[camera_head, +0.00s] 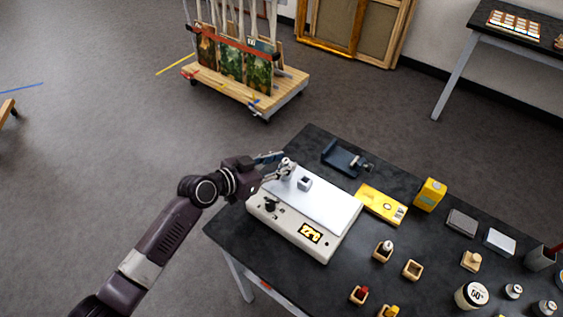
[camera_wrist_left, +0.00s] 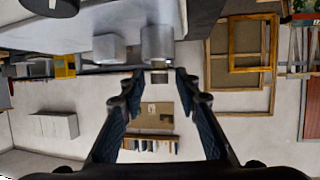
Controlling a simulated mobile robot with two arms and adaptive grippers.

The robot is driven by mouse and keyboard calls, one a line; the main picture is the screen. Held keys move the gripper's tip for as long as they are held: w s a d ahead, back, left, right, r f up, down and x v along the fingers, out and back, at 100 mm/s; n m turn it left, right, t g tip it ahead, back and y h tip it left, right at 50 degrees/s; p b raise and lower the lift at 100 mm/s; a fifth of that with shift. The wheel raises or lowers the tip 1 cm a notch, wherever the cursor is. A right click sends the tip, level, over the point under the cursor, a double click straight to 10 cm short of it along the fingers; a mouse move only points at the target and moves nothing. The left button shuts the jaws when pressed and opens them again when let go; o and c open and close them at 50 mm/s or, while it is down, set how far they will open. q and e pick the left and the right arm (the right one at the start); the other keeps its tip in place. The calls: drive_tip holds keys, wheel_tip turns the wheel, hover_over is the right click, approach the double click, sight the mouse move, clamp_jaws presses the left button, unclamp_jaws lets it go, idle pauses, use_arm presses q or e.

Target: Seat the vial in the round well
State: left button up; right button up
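A white device (camera_head: 300,226) with a pale top plate stands on the black table. A grey square block (camera_head: 304,184) and a silvery round holder (camera_head: 283,175) stand on the plate; the left wrist view also shows the square block (camera_wrist_left: 108,48) and the round holder (camera_wrist_left: 157,44). A small narrower piece, apparently the vial (camera_wrist_left: 159,77), shows at the round holder's end; how deep it sits is unclear. My left gripper (camera_wrist_left: 158,84) is open, fingers apart on both sides of this piece, with gaps visible. My right gripper is out of view.
A dark blue clamp-like tool (camera_head: 343,158) lies behind the device. A yellow case (camera_head: 381,204) and yellow box (camera_head: 430,195) are to its right. Several small wooden holders, one empty (camera_head: 412,270), and a jar (camera_head: 471,295) occupy the front right.

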use_arm(q)
drive_tip(key=shift+r, duration=0.2)
drive_tip(key=shift+s+a, duration=0.15)
drive_tip(key=shift+a, duration=0.05)
drive_tip(key=b+v, duration=0.2)
drive_tip(key=v, duration=0.9)
drive_tip(key=shift+r, duration=0.2)
drive_tip(key=shift+s+a, duration=0.1)
drive_tip(key=shift+s, duration=0.05)
